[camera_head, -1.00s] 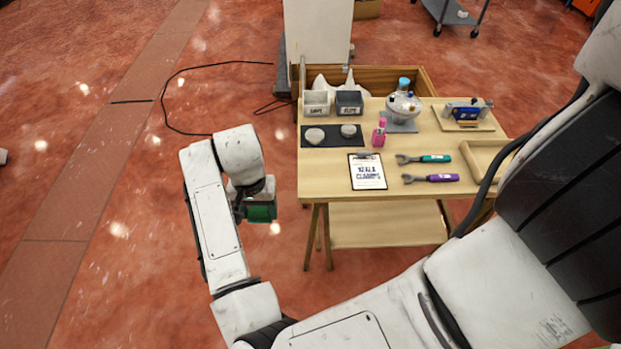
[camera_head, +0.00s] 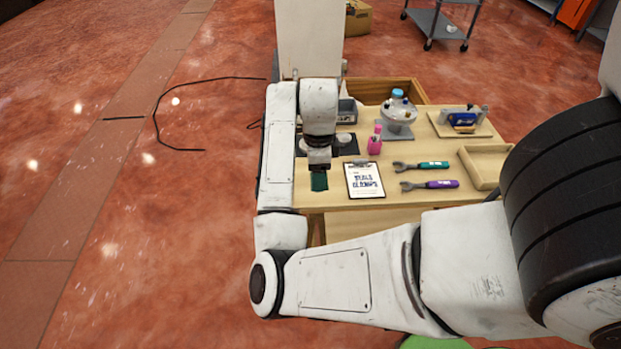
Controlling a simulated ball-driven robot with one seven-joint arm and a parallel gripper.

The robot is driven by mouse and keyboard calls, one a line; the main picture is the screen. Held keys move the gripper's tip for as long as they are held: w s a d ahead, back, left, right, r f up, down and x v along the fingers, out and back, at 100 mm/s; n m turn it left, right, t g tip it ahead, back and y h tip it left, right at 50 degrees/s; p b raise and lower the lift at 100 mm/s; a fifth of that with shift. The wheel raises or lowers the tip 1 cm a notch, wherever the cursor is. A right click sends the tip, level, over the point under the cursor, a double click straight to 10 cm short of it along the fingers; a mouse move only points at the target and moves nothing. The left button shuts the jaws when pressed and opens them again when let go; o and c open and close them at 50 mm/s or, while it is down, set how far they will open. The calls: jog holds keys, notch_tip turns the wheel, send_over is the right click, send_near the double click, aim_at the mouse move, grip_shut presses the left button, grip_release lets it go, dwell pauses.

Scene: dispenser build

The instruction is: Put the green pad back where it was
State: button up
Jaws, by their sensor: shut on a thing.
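The green pad (camera_head: 319,181) is a small dark green piece at the end of my gripper (camera_head: 319,169). My gripper is shut on it, over the front left part of the wooden table, just left of the clipboard. I cannot tell whether the pad touches the tabletop. My arm hides the left edge of the table and much of the dark mat (camera_head: 346,144) behind the gripper.
The clipboard (camera_head: 365,181) lies close to the right of the pad. Two wrenches, green-handled (camera_head: 420,165) and purple-handled (camera_head: 429,184), lie further right. A pink bottle (camera_head: 375,141), a dispenser (camera_head: 398,112), a blue device (camera_head: 461,119) and an empty wooden tray (camera_head: 486,168) stand beyond.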

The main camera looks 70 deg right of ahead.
jog(key=w+d+f, duration=0.1)
jog(key=d+f, duration=0.1)
jog(key=w+d+f+b, duration=0.1)
jog(key=d+f, duration=0.1)
jog(key=w+d+f, duration=0.1)
jog(key=d+f, duration=0.1)
jog(key=shift+w+d, duration=0.15)
jog(key=shift+w, duration=0.25)
jog(key=shift+w+d+f, duration=0.3)
jog(key=shift+d+f, duration=0.2)
jog(key=shift+f, duration=1.85)
jog(key=shift+f, duration=0.15)
jog(key=o, duration=1)
